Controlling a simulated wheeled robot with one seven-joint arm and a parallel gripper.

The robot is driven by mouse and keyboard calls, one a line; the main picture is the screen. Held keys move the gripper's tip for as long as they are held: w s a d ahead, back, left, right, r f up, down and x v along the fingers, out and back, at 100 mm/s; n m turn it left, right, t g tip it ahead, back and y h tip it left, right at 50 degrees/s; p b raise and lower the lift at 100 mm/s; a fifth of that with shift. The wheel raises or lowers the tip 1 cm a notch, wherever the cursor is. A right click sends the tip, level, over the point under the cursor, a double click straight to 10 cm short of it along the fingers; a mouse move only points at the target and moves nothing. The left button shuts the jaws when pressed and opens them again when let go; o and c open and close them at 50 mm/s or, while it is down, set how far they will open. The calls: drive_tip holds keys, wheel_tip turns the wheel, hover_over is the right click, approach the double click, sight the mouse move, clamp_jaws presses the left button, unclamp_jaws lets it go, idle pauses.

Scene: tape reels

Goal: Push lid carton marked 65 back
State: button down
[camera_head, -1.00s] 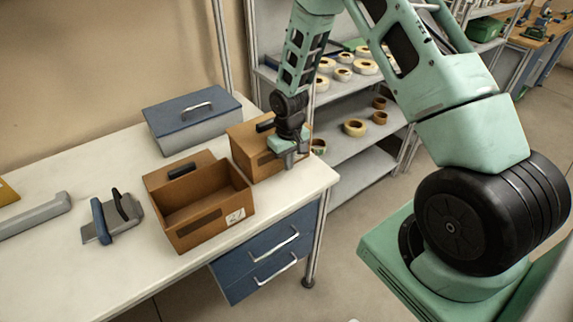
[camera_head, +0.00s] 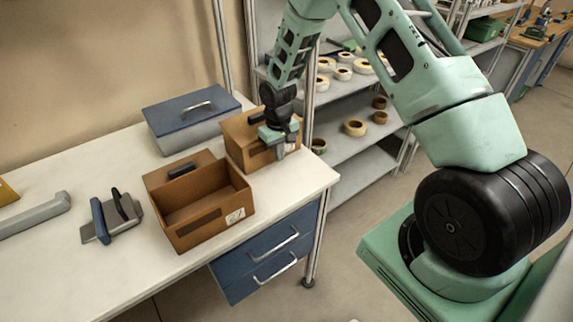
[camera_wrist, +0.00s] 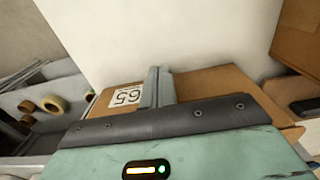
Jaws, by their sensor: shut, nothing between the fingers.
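The lid carton marked 65 (camera_head: 238,137) is a brown box with its lid down, at the back right of the white table. Its 65 label shows beside my fingers in the wrist view (camera_wrist: 127,96). My gripper (camera_head: 281,150) is at the carton's right front side, pointing down, and covers part of it in the head view. In the wrist view its fingers (camera_wrist: 160,88) are together and empty, overlapping the carton's labelled face. They look close against that face; the exact contact point is hidden.
An open brown carton marked 27 (camera_head: 212,232) stands just in front and left. A grey box with a blue lid (camera_head: 185,113) is behind to the left. A blue-handled tool (camera_head: 101,220) lies further left. Shelves with tape reels (camera_head: 355,128) stand beyond the table's right edge (camera_head: 332,180).

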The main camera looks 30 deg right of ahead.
drive_tip(key=shift+w+a+f, duration=0.1)
drive_tip(key=shift+w+f, duration=0.05)
drive_tip(key=shift+w, duration=0.6)
drive_tip(key=shift+w+f, duration=0.1)
drive_tip(key=shift+w, duration=0.65)
drive_tip(key=shift+s, duration=2.05)
drive_tip(key=shift+w+r+p, duration=0.1)
drive_tip(key=shift+r+p, duration=0.35)
drive_tip(key=shift+r, duration=0.1)
wheel_tip(320, 180, up, 9)
drive_tip(key=p, duration=0.6)
drive_tip(key=shift+r, duration=0.15)
drive_tip(key=shift+w, duration=0.15)
